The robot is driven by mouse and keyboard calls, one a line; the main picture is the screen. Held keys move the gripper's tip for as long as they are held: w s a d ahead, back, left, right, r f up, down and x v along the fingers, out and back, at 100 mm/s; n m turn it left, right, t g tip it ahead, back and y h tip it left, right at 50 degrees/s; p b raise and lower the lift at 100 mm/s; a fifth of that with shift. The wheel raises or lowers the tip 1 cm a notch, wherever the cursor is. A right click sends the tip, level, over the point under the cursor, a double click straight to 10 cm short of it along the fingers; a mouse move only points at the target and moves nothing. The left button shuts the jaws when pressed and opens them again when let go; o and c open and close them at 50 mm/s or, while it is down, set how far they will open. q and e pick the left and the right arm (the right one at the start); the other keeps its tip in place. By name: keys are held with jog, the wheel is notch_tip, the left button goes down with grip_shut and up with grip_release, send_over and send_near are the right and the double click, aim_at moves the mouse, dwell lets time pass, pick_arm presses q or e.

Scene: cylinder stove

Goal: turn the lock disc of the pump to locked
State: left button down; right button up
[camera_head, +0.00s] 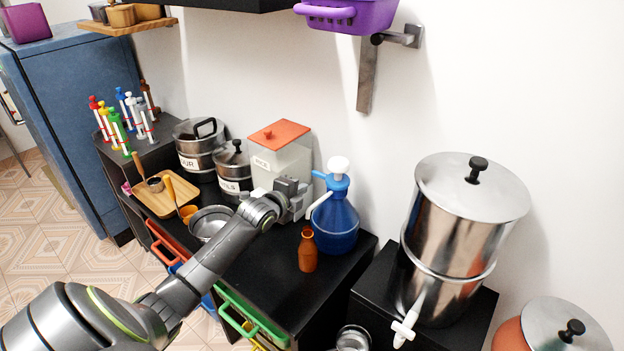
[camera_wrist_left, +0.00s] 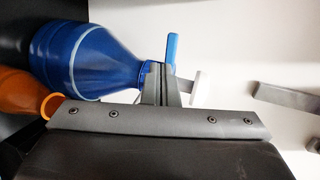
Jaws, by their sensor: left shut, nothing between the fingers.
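The pump bottle (camera_head: 336,228) is blue, with a blue collar and spout (camera_head: 335,181) and a round white top (camera_head: 338,163). It stands upright on the black counter. In the left wrist view the bottle (camera_wrist_left: 92,60) lies sideways, with its blue spout (camera_wrist_left: 172,48) and white top (camera_wrist_left: 201,89) at the right. My left gripper (camera_head: 304,189) is shut and empty, just left of the pump's neck. In the left wrist view its fingers (camera_wrist_left: 158,78) cover part of the neck. I cannot tell whether they touch it. My right gripper is not in view.
An orange-brown bottle (camera_head: 307,250) stands close in front of the pump. A container with an orange lid (camera_head: 279,134) and steel pots (camera_head: 233,165) stand behind my left arm. A large steel cylinder (camera_head: 452,235) stands to the right on a black stand.

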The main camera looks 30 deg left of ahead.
aim_at(317, 172)
pick_arm(q)
jog(key=w, duration=0.6)
jog(key=shift+w+a+f+p, duration=0.15)
jog(key=shift+a+f+p, duration=0.05)
jog(key=shift+f+p, duration=0.2)
jog(key=w+b, duration=0.1)
jog(key=b, duration=0.3)
jog(key=shift+w+a, duration=0.15)
jog(key=shift+a, duration=0.05)
jog(key=shift+r, duration=0.2)
jog(key=shift+w+r, duration=0.1)
jog(key=shift+r, duration=0.15)
